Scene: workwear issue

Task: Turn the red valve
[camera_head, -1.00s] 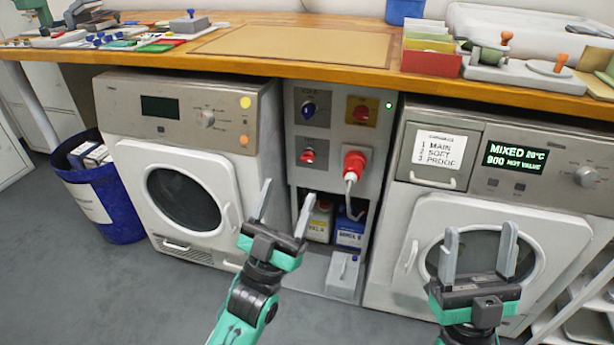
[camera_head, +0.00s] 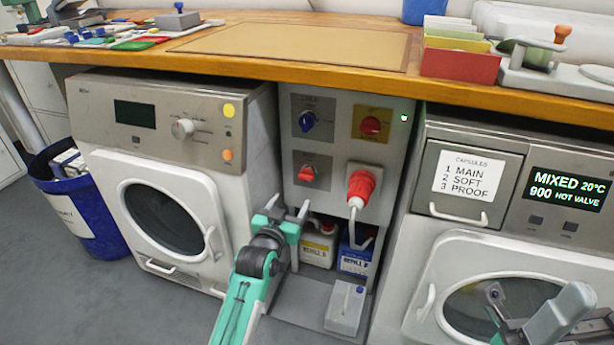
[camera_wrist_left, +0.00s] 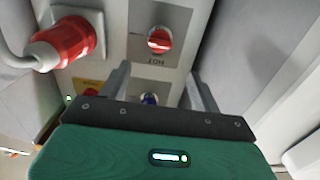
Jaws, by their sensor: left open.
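The red valve (camera_head: 306,174) is a small red knob on a grey plate at the lower left of the panel between the two machines. In the left wrist view the red valve (camera_wrist_left: 160,40) shows upside down over the label HOT, beyond and roughly between my fingertips. My left gripper (camera_head: 288,208) is open and empty, just below the valve in the head view and apart from it. The left wrist view shows both fingers (camera_wrist_left: 160,74) spread. My right gripper (camera_head: 532,300) is open and empty in front of the right machine's door.
A blue valve (camera_head: 306,121) is above the red one. A red knob on a yellow plate (camera_head: 371,126) and a red plug with a cable (camera_head: 360,188) are to the right. Refill containers (camera_head: 318,246) stand in the niche below. The wooden counter (camera_head: 330,75) overhangs the panel.

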